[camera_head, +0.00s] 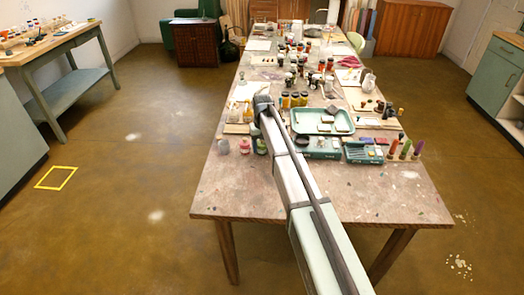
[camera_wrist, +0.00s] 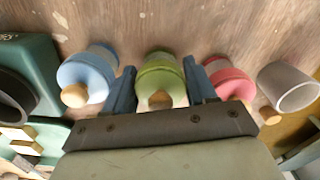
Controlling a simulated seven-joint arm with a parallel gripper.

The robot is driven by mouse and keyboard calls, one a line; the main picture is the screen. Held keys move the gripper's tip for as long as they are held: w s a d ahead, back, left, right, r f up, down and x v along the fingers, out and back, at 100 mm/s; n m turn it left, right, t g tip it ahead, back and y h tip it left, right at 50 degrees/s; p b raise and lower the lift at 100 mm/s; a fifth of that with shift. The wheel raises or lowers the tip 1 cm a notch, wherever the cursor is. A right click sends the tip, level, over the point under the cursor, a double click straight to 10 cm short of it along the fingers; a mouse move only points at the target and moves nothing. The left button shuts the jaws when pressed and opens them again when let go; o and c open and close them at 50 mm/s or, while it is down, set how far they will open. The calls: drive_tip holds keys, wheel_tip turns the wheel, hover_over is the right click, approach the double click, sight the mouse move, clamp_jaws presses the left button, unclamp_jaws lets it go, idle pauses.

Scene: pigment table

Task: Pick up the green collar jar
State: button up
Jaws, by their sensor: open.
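The green collar jar (camera_wrist: 159,72) has a green band and a pale wooden knob pointing toward the camera. It stands in the middle of the wrist view, on the worn table. In the head view the green jar (camera_head: 261,146) is small, beside my arm. My gripper (camera_wrist: 159,68) is open, with one blue finger on each side of the green jar. I cannot tell whether either finger touches it. A blue-collared jar (camera_wrist: 88,77) stands just outside the left finger. A pink-collared jar (camera_wrist: 230,79) stands just outside the right finger.
A grey cup (camera_wrist: 288,86) stands beyond the pink jar. A teal tray (camera_wrist: 38,62) lies left of the blue jar. In the head view, teal boxes (camera_head: 318,151) and a larger tray (camera_head: 297,128) sit near my arm. The table's front left corner (camera_head: 225,195) is clear.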

drive_tip(key=shift+f, duration=0.35)
drive_tip(key=shift+c, duration=0.5)
drive_tip(key=c, duration=0.7)
wheel_tip(320, 180, up, 9)
drive_tip(key=shift+f, duration=0.1)
drive_tip(key=shift+d+r, duration=0.1)
drive_tip(key=shift+r, duration=0.2)
drive_tip(key=w+d+r, duration=0.2)
drive_tip(key=d, duration=1.4)
drive_tip(key=shift+w+d+r, duration=0.15)
drive_tip(key=shift+d+r, duration=0.05)
